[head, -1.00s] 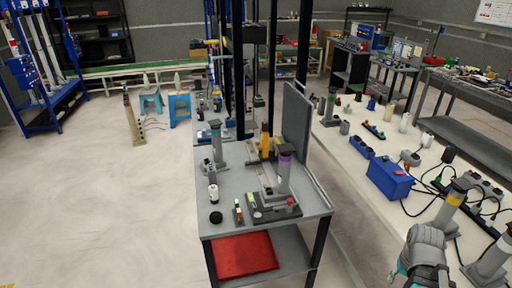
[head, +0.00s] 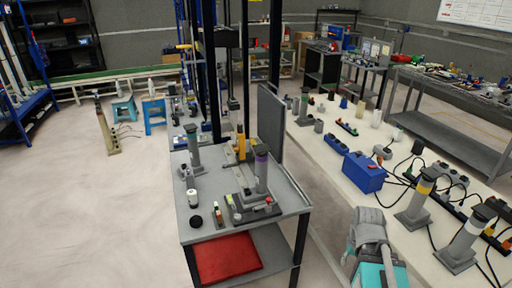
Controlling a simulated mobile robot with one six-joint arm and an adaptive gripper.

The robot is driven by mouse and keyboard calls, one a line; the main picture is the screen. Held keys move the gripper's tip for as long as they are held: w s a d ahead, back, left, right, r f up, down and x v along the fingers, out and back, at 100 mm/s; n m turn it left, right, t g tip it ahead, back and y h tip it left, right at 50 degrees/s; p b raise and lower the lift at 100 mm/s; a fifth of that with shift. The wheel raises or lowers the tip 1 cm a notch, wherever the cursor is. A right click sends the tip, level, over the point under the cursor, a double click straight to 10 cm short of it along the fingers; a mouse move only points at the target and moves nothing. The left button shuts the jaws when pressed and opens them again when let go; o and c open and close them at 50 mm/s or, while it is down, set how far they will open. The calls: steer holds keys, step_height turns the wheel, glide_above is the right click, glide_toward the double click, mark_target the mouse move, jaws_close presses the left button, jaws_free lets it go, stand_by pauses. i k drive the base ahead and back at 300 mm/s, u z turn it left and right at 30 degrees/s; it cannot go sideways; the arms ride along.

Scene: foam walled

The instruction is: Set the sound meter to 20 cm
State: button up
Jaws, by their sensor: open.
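No object in view is clearly readable as the sound meter, and no scale or 20 cm mark can be read. A grey post with a purple band (head: 261,171) stands on a dark base on the grey metal table (head: 197,232). Another grey post (head: 195,157) stands to its left, and a small yellow upright (head: 241,142) stands behind. Small pieces, one red and one green, sit by the front base. A grey and teal part of my arm (head: 369,232) shows at the lower right. My gripper's fingers are not visible.
A long cream bench (head: 345,186) at right holds a blue box (head: 362,173), cables, and posts with yellow (head: 425,187) and white (head: 472,229) bands. A red tray (head: 228,258) lies on the table's lower shelf. The floor (head: 90,215) at left is open.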

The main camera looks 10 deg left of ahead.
mark_target(243, 158)
steer(key=u, duration=0.05)
steer(key=i, duration=1)
